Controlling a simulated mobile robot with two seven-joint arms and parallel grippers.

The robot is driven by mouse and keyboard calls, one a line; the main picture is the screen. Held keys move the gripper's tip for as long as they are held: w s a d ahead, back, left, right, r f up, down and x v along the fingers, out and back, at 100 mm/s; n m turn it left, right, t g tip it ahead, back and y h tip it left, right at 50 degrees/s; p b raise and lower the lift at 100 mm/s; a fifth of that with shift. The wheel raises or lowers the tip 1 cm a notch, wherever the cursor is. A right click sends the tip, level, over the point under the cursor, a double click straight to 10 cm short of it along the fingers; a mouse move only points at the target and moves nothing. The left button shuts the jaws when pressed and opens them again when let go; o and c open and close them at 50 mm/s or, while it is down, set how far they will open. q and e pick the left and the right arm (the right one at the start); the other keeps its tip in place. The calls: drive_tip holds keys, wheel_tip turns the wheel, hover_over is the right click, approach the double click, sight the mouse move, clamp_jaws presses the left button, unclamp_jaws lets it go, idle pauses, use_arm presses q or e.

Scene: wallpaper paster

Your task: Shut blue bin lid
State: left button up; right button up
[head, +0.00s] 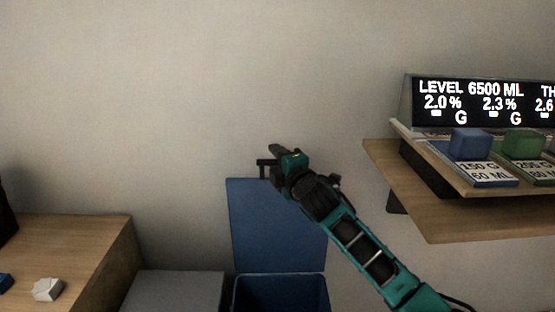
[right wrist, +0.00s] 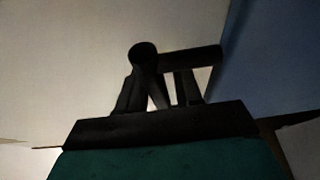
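The blue bin (head: 282,294) stands at the bottom middle of the head view, cut off by the lower edge. Its blue lid (head: 275,228) stands raised, roughly upright against the wall side, so the bin is open. My right gripper (head: 268,162) is at the lid's upper edge, near its top middle; I cannot tell whether it touches. In the right wrist view, the dark gripper fingers (right wrist: 178,70) show with the blue lid (right wrist: 275,60) close on the right. The fingers are too dark to tell their opening. My left gripper is not in view.
A grey closed-looking box (head: 175,291) stands left of the bin. A wooden shelf (head: 450,215) with blue and green blocks and a display (head: 485,103) is at right.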

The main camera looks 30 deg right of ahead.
clamp_jaws()
drive_tip(key=shift+s, duration=0.15)
idle(0.4)
